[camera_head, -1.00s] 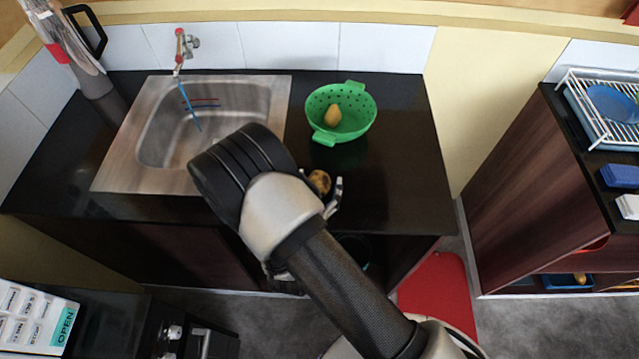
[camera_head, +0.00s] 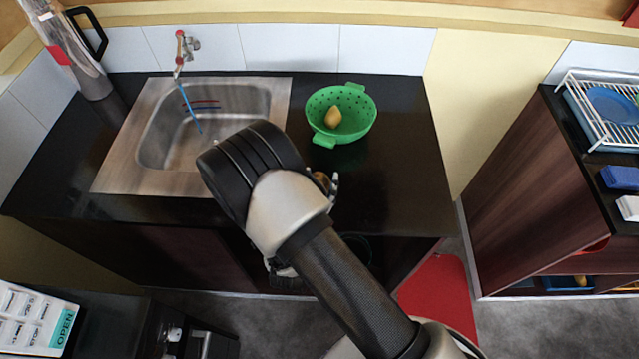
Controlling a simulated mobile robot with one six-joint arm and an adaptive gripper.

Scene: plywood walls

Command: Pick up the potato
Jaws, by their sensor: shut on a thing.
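A brown potato (camera_head: 320,177) shows in small part beside my arm, above the black counter near its front edge. My gripper (camera_head: 328,183) is shut on it, with one pale finger showing on its right side. The rest of the gripper and most of the potato are hidden behind my arm. Another yellowish-brown, potato-like item (camera_head: 333,117) lies inside the green colander (camera_head: 358,122), well behind my gripper and apart from it.
A steel sink (camera_head: 125,165) with a red-handled tap (camera_head: 180,48) is set in the counter (camera_head: 400,185) at left. A silver jug (camera_head: 72,50) stands at the back left. The counter right of the colander is clear. A white dish rack (camera_head: 590,110) stands at the far right.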

